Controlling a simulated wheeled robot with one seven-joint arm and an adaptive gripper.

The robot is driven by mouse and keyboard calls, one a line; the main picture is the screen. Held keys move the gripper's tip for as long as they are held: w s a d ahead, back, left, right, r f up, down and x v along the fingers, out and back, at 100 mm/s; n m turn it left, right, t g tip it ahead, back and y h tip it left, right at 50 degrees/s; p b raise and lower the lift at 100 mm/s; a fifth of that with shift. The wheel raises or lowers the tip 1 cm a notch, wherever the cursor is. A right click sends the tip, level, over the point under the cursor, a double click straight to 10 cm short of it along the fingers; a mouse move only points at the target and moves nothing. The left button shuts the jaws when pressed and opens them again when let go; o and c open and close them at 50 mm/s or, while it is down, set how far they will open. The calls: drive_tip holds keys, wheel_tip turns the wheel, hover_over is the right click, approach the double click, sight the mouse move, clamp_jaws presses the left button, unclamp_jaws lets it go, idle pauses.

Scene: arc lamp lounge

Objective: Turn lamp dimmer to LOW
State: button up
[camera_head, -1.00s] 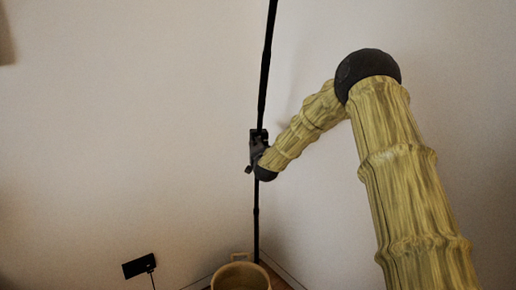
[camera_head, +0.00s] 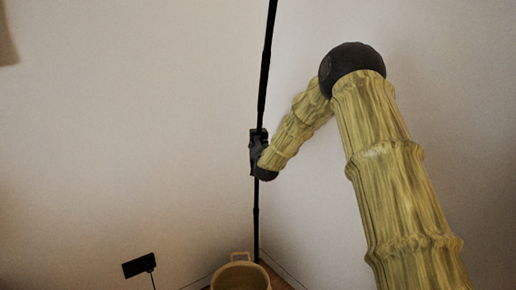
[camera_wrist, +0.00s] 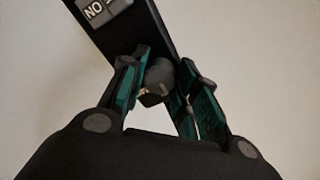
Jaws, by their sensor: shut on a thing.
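The lamp's dimmer panel (camera_wrist: 125,32) is a black plate. In the wrist view it runs from the top edge down to my fingers. A pale label (camera_wrist: 95,10) on it shows the letters "NO"; the rest is cut off. A dark round knob (camera_wrist: 155,77) sits between the two fingers of my gripper (camera_wrist: 162,64), which is shut on it. The knob's pointer and setting cannot be read. In the head view the dark dimmer housing (camera_head: 255,147) is on the thin black lamp pole (camera_head: 264,80), with my gripper against it, mostly hidden.
A small black panel on a thin stem (camera_head: 139,265) is at the lower left. Plain walls meet behind the pole.

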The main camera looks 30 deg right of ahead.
drive_tip(key=shift+s+f, duration=0.1)
drive_tip(key=shift+f, duration=0.25)
drive_tip(key=o, duration=0.8)
drive_tip(key=shift+o, duration=1.1)
drive_tip(key=shift+r, duration=0.15)
drive_tip(key=shift+a, duration=0.1)
drive_tip(key=v, duration=1.1)
drive_tip(key=shift+s, duration=0.35)
drive_tip(key=shift+a, duration=0.15)
